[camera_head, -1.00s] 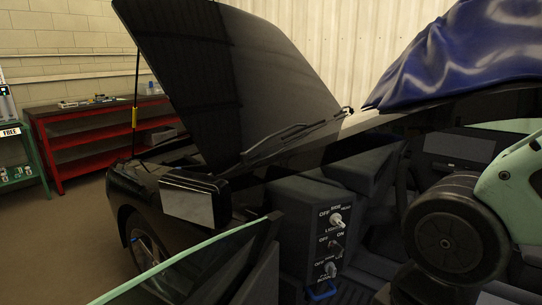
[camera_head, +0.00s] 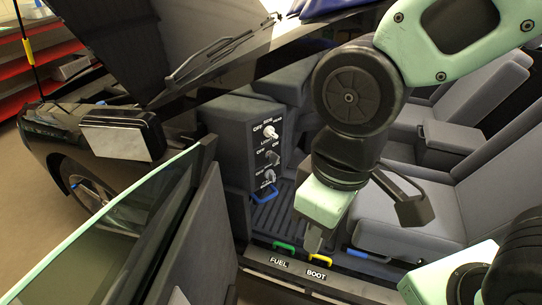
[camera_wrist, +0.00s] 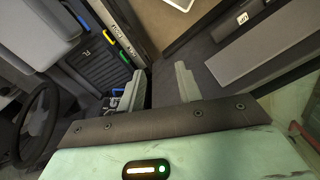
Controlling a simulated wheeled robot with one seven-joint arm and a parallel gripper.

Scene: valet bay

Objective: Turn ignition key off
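A dark control panel (camera_head: 243,143) with white lettering stands at the front of the open car's footwell in the head view. It carries a light knob (camera_head: 270,132) by OFF, SIDE and HEAD, a middle switch (camera_head: 272,157) by OFF and ON, and a lower knob (camera_head: 269,176). I cannot tell whether any of these is the ignition key, and no other key is discernible. My gripper (camera_head: 313,240) points down above the door sill, right of and below the panel. Its two fingers are apart with a gap between them in the wrist view (camera_wrist: 161,82), and nothing shows held.
The open car door (camera_head: 125,235) stands at left. Green and yellow levers marked FUEL (camera_head: 284,246) and BOOT (camera_head: 320,253) lie by the sill. A blue handle (camera_head: 265,195) is below the panel. Seats (camera_head: 405,205) fill the right. A steering wheel (camera_wrist: 38,122) shows in the wrist view.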

